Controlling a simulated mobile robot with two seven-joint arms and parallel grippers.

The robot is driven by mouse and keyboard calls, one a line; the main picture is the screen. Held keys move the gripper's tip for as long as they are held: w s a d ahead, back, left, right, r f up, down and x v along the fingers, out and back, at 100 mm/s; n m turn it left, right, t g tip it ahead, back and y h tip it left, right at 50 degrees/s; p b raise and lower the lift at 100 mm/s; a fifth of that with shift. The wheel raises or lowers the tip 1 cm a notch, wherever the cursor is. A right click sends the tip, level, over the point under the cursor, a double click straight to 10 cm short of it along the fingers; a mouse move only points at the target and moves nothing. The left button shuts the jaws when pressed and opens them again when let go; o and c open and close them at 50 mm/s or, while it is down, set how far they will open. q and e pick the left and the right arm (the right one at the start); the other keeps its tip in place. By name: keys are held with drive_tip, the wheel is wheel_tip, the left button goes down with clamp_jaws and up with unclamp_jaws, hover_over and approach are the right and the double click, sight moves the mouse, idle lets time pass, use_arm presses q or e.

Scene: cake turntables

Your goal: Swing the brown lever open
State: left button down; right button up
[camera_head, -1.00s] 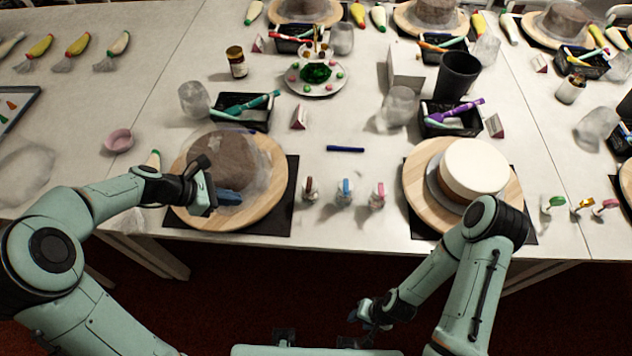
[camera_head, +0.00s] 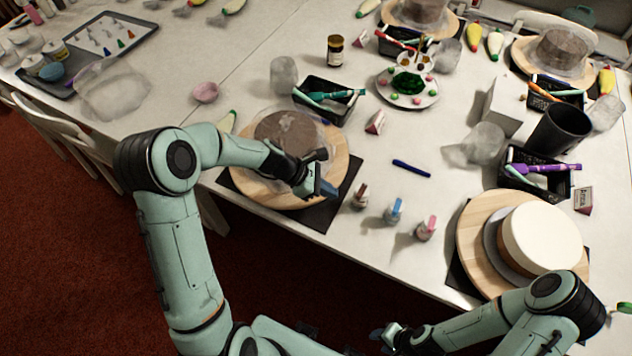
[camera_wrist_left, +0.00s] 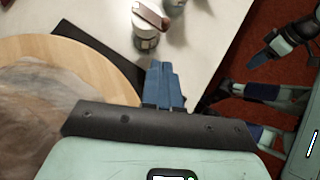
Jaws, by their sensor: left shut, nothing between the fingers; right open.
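The brown lever (camera_head: 362,189) is on top of a small clear pot (camera_head: 359,202), the leftmost of three in a row near the table's front edge. In the left wrist view the brown lever (camera_wrist_left: 150,15) lies across the pot's top, just beyond my fingertips. My left gripper (camera_head: 328,189) is shut and empty, above the right edge of the left turntable. Its blue fingers (camera_wrist_left: 164,82) point toward the pot, apart from it. My right gripper (camera_head: 382,334) is open, low in front of the table.
The other two pots have a blue lever (camera_head: 394,206) and a pink lever (camera_head: 428,223). The left wooden turntable (camera_head: 337,165) bears a brown cake under a clear cover. A white cake (camera_head: 541,237) stands at right. A blue pen (camera_head: 411,168) lies behind the pots.

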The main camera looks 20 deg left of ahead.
sight(356, 198)
use_arm(q)
drive_tip(key=d, duration=0.1)
drive_tip(key=w+d, duration=0.1)
drive_tip(key=d, duration=0.1)
drive_tip(key=w+d, duration=0.1)
drive_tip(key=shift+d+f+p, duration=0.15)
drive_tip(key=shift+f+p, duration=0.25)
use_arm(e)
drive_tip(key=shift+w+r, duration=0.4)
drive_tip(key=shift+r, duration=0.05)
use_arm(q)
drive_tip(key=shift+d, duration=0.1)
use_arm(e)
drive_tip(key=shift+s+f, duration=0.1)
drive_tip(key=shift+f, duration=0.05)
use_arm(q)
drive_tip(key=shift+s+d+n+b, duration=0.15)
drive_tip(key=shift+s+n+b, duration=0.1)
drive_tip(key=shift+n+b, duration=0.1)
use_arm(e)
drive_tip(key=shift+s+f, duration=0.25)
drive_tip(key=shift+f, duration=0.1)
drive_tip(key=shift+s, duration=0.1)
